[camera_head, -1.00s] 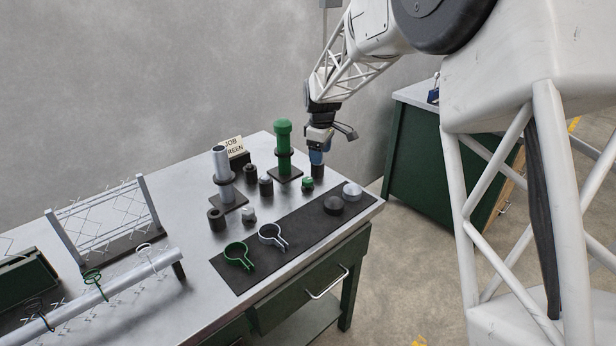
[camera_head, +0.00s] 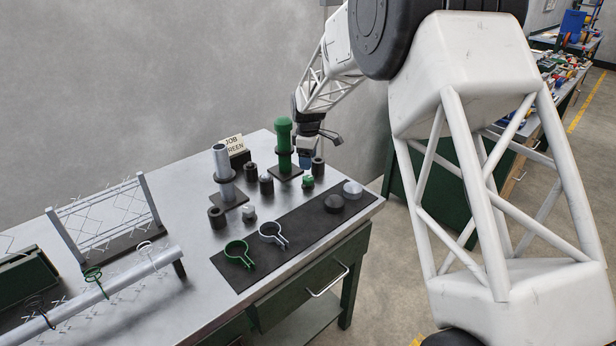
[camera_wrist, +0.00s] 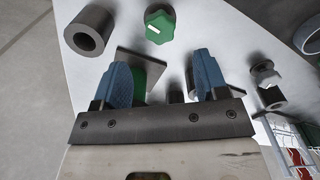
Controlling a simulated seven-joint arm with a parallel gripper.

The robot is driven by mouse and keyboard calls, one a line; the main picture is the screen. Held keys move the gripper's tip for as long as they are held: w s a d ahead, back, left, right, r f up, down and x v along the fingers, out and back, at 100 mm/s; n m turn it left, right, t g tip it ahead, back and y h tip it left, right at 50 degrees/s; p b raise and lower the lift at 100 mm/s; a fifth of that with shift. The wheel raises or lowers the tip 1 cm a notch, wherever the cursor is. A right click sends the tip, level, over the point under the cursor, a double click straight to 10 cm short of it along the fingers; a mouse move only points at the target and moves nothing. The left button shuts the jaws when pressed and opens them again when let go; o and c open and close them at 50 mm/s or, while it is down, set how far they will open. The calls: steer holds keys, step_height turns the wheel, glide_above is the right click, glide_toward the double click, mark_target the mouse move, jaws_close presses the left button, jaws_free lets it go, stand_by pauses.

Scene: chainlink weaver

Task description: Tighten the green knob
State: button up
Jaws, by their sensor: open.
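The green knob (camera_head: 308,182) is a small lobed piece with a pale mark on top, standing on the bench in front of and right of the green post (camera_head: 284,150). In the wrist view the knob (camera_wrist: 160,22) is at the top, beyond my fingertips and not between them. My gripper (camera_head: 306,160) is low behind and right of the green post, which partly hides it. In the wrist view my gripper (camera_wrist: 160,62) has its blue fingers spread wide, with no object held. The green post and its dark base plate (camera_wrist: 150,62) show beneath and between the fingers.
A dark hollow cylinder (camera_head: 318,167) stands close right of my gripper. A black mat (camera_head: 300,232) with green and silver clamps lies in front.

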mark_target(308, 177)
steer(key=shift+f, duration=3.65)
steer(key=c, duration=0.9)
steer(key=shift+m, duration=0.4)
steer(key=m, duration=0.8)
steer(key=shift+m, duration=0.4)
